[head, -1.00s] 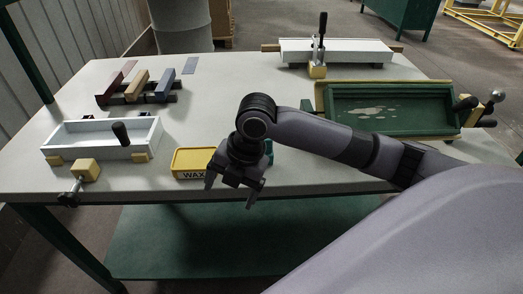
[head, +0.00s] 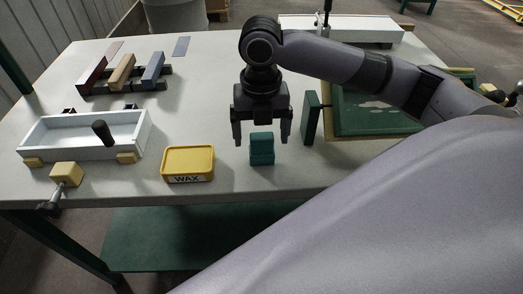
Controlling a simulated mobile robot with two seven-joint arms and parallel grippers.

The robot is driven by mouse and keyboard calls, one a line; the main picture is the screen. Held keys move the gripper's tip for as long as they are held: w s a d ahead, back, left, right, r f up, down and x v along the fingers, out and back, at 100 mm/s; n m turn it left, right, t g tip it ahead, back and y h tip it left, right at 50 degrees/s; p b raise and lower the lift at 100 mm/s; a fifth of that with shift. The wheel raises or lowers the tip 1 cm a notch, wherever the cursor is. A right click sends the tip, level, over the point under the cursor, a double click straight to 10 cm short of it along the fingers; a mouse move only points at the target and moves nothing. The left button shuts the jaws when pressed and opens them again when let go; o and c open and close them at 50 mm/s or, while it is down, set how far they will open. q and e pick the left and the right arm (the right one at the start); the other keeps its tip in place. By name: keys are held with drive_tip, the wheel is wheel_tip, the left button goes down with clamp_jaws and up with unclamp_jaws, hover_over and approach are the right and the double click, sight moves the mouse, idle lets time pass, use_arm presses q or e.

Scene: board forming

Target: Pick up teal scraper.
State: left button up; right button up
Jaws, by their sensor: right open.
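The teal scraper (head: 262,150) stands as a small teal block on the table near its front edge, right of the wax tin. My right gripper (head: 262,138) is open above it, pointing down. Its two fingers are spread, one to each side of the scraper's top in the picture. I cannot tell whether the fingertips are level with the scraper or still above it. My left gripper is not in view.
A yellow wax tin (head: 188,162) lies left of the scraper. A dark green upright block (head: 311,118) stands close on the right, before a green tray (head: 365,121). A white trough (head: 62,146) with a clamp is at left. Coloured bars (head: 123,72) lie behind.

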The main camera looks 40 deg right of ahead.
sight(262, 148)
wheel_tip(262, 148, down, 5)
drive_tip(key=c, duration=1.2)
drive_tip(key=shift+r, duration=0.1)
wheel_tip(262, 148, up, 20)
drive_tip(key=p, duration=0.3)
drive_tip(key=shift+o, duration=1.3)
drive_tip(key=shift+c, duration=0.4)
